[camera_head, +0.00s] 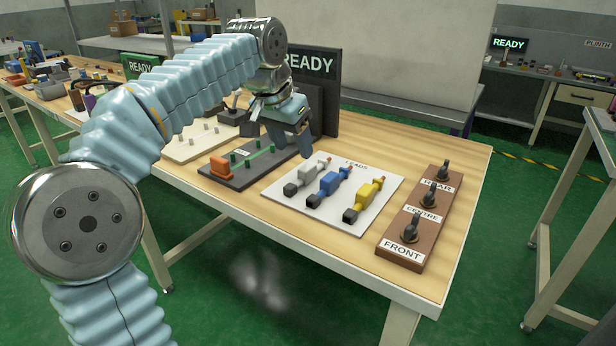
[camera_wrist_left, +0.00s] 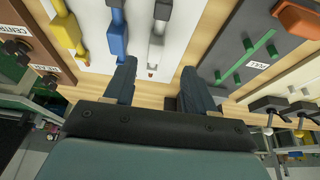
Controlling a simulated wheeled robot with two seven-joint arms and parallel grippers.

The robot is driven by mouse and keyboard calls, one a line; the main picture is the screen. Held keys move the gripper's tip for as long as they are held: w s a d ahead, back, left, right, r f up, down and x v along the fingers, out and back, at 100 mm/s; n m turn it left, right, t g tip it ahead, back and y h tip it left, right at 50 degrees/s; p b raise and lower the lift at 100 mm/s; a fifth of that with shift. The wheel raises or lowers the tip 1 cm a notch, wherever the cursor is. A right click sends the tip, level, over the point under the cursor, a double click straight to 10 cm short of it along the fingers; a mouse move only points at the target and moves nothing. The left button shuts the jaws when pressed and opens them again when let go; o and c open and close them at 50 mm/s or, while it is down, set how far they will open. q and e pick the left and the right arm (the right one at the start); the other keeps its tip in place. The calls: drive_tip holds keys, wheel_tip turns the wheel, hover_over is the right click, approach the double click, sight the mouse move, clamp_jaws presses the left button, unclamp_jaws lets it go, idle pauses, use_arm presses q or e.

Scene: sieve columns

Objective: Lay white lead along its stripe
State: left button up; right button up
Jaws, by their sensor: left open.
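The white lead (camera_head: 306,177) lies on a white board (camera_head: 275,203) marked LEADS, left of the blue lead (camera_head: 328,184) and the yellow lead (camera_head: 368,200). Each has a dark block at its near end. My left gripper (camera_head: 296,153) is open and empty, pointing down near the white lead's far end. In the left wrist view, the white lead (camera_wrist_left: 157,36) runs away from the gap between my open fingers (camera_wrist_left: 160,70). I cannot tell which stripe belongs to it. My right gripper is not in view.
A dark grey board (camera_head: 247,178) with green posts and an orange block (camera_head: 220,167) lies left of the leads. A brown block (camera_head: 389,249) with several black knobs, labelled FRONT, CENTRE and REAR, stands right. A READY screen (camera_head: 318,75) stands behind. Bare wood borders the boards.

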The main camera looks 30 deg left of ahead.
sight(303, 169)
use_arm(q)
drive_tip(key=x, duration=0.3)
drive_tip(key=shift+f, duration=0.15)
drive_tip(key=x, duration=0.5)
drive_tip(key=shift+d+f+b, duration=0.1)
drive_tip(key=shift+d+b, duration=0.15)
drive_tip(key=shift+b, duration=0.15)
clamp_jaws()
